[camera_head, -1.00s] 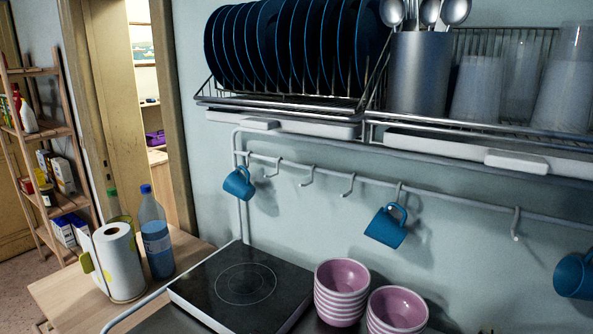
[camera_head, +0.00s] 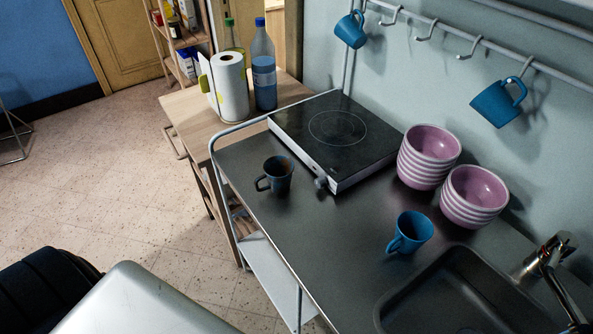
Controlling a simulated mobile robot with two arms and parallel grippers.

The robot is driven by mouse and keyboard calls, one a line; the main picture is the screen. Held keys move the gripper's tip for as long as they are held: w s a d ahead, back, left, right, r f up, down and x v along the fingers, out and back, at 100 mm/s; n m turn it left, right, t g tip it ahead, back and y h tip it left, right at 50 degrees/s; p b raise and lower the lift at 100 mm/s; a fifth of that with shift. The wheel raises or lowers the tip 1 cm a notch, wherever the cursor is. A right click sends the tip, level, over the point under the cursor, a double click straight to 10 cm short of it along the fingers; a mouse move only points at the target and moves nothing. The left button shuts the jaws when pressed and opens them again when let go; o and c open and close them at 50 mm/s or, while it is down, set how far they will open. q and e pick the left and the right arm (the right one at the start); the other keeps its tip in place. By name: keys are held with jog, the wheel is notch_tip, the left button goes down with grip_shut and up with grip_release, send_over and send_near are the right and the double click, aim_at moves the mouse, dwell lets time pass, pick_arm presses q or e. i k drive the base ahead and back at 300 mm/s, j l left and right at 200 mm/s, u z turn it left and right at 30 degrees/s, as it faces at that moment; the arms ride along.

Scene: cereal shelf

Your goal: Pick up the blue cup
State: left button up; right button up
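A bright blue cup (camera_head: 409,232) stands on the dark counter (camera_head: 300,236), left of the sink, with its handle toward the lower left. A darker blue-grey cup (camera_head: 278,175) stands near the counter's front edge, beside the hotplate. Two more blue cups hang from hooks on the wall rail, one at the top (camera_head: 350,30) and one at the right (camera_head: 498,103). Neither of my grippers shows in this view.
A black hotplate (camera_head: 333,139) and two stacks of pink bowls (camera_head: 428,156) (camera_head: 473,196) stand along the back. The sink (camera_head: 462,298) and its tap (camera_head: 548,255) are at lower right. A paper roll (camera_head: 231,88) and bottle (camera_head: 264,68) stand on the wooden table.

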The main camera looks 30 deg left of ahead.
aim_at(278, 169)
jog(key=j+z, duration=0.55)
jog(key=z, duration=0.15)
jog(key=j+z, duration=0.35)
jog(key=i+l, duration=0.05)
jog(key=l, duration=0.05)
